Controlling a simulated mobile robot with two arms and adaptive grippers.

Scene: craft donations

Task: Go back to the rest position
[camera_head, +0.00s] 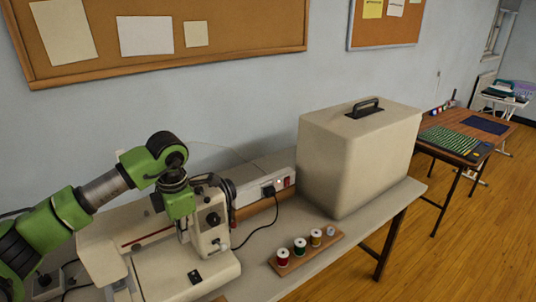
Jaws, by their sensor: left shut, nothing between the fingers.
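My left arm, green and grey, comes in from the left and bends down over a cream sewing machine (205,275) on the near table. My left gripper (184,228) points down in front of the upright part of the machine, close to it. It is shut, and I see nothing held in it. Its fingertips are small and partly lost against the machine, so I cannot tell whether they touch it. My right gripper is not in view.
A large beige case (345,160) with a dark handle stands on the near table (390,205). A wooden rack (297,262) of thread spools lies in front of it. A power strip (250,200) with cables runs behind. Another table (430,140) stands at right; the floor (470,240) is clear.

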